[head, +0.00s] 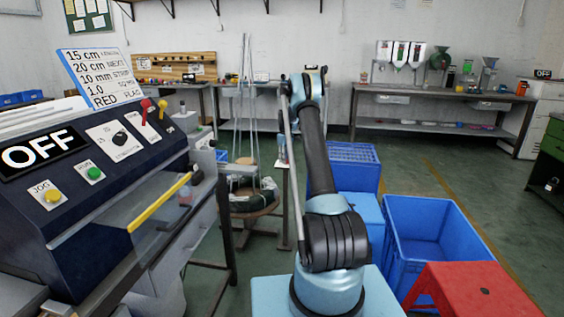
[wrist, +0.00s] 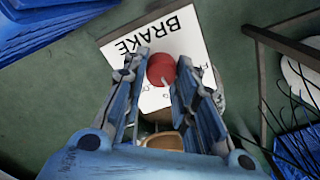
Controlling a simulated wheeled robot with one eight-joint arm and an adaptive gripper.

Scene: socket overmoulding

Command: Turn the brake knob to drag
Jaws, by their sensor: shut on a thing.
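The brake knob (wrist: 160,68) is a round red knob on a white plate marked BRAKE (wrist: 185,38) in the wrist view. A small pale pointer mark shows at the knob's lower edge. Small letters beside the knob are partly covered by the fingers and too small to read. My gripper (wrist: 163,64) has its two blue fingers on either side of the knob, shut on it. In the head view my arm rises in the middle and hides the gripper and the knob.
A dark machine panel marked OFF (head: 44,152) stands at the left. Blue crates (head: 425,235) and a red stool (head: 470,290) are at the right. A wire stand with a coil (head: 250,205) is left of my arm. Green floor is open at the back right.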

